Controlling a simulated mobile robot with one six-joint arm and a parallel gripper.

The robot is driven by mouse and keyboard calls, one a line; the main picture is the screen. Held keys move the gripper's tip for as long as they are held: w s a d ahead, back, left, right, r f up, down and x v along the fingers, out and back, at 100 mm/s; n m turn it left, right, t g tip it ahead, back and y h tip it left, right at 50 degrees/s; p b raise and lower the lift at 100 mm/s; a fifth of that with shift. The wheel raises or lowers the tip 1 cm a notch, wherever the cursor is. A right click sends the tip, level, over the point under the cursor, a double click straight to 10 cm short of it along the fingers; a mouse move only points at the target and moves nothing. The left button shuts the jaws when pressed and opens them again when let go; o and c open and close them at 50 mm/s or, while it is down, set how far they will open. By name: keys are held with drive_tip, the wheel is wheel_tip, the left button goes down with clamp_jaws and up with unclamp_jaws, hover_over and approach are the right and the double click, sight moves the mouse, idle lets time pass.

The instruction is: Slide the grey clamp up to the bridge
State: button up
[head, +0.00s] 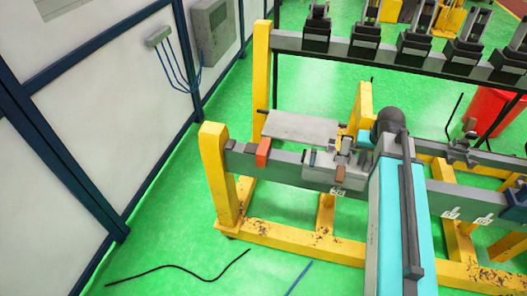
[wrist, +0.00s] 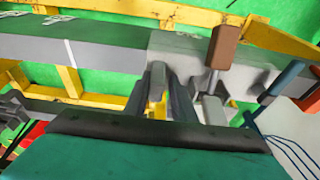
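The grey clamp (head: 320,167) sits around the grey beam in the head view, left of my arm. In the wrist view its pale grey body (wrist: 190,58) wraps the beam, with a brown-topped handle (wrist: 225,45) standing up from it. My gripper (wrist: 165,80) is close to the clamp, its dark fingers pointing at the beam beside the handle. Whether the fingers grip anything is unclear. In the head view my arm hides most of the gripper. I cannot tell which part is the bridge; an orange-red block (head: 263,152) sits on the beam left of the clamp.
The beam (head: 290,167) rests on a yellow frame (head: 219,170). A flat grey plate (head: 300,128) lies behind it. A rail with several dark fixtures (head: 365,38) runs across the back. A red bin (head: 490,112) stands at right.

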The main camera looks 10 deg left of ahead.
approach(329, 159)
drive_tip(key=shift+d+x, duration=0.15)
drive_tip(key=shift+x, duration=1.15)
drive_tip(key=shift+d+x, duration=0.15)
drive_tip(key=shift+x, duration=1.15)
drive_tip(key=shift+a, duration=0.5)
drive_tip(key=shift+d, duration=0.3)
drive_tip(key=shift+o, duration=1.4)
drive_tip(key=shift+p, duration=0.3)
drive_tip(key=w+p+v, duration=0.2)
drive_tip(key=p+v, duration=0.4)
drive_tip(key=v, duration=0.3)
drive_tip(key=shift+r, duration=0.6)
